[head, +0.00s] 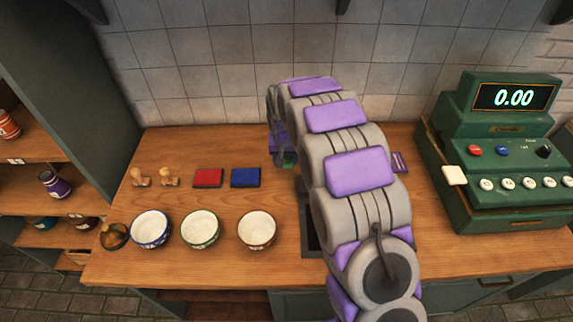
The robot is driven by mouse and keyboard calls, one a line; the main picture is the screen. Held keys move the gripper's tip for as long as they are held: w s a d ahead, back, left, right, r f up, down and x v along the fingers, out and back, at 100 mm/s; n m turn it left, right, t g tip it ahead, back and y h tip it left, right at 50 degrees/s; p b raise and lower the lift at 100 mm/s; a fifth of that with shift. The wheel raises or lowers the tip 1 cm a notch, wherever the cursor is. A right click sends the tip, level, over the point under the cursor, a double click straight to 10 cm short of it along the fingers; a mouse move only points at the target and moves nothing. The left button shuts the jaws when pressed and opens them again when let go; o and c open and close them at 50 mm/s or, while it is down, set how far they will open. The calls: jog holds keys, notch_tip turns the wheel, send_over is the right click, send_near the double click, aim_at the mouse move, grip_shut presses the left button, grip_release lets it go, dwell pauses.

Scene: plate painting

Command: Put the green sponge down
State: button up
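My gripper (280,148) is at the back of the wooden counter, near the tiled wall, mostly hidden behind my own purple and grey arm. A small bit of green (289,160) shows right at its lower end, likely the green sponge. Most of that green thing is hidden. I cannot tell whether the fingers are closed on it, or whether it touches the counter.
Red (208,178) and blue (245,177) pads lie left of my arm, with two wooden stamps (140,177) beyond. Bowls with blue (150,229), green (201,229) and brown (257,230) rims stand in front. A green cash register (505,160) stands right. The counter's back left is clear.

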aim_at(286, 165)
jog(key=shift+w+a+f, duration=0.1)
jog(key=shift+w+a, duration=0.15)
jog(key=shift+a, duration=0.55)
jog(key=f, duration=0.1)
jog(key=f+b, duration=0.1)
jog(key=f, duration=0.1)
jog(key=shift+s+a+f, duration=0.1)
jog(key=shift+a, duration=0.25)
jog(key=shift+d+f, duration=0.2)
jog(key=shift+d, duration=1.25)
jog(key=o, duration=0.8)
jog(key=shift+a, duration=0.3)
jog(key=shift+c, duration=0.2)
jog(key=o, duration=0.3)
jog(key=shift+a, duration=0.8)
jog(key=shift+o, duration=0.2)
jog(key=shift+d, duration=0.55)
jog(key=shift+a, duration=0.15)
jog(key=shift+r, duration=0.1)
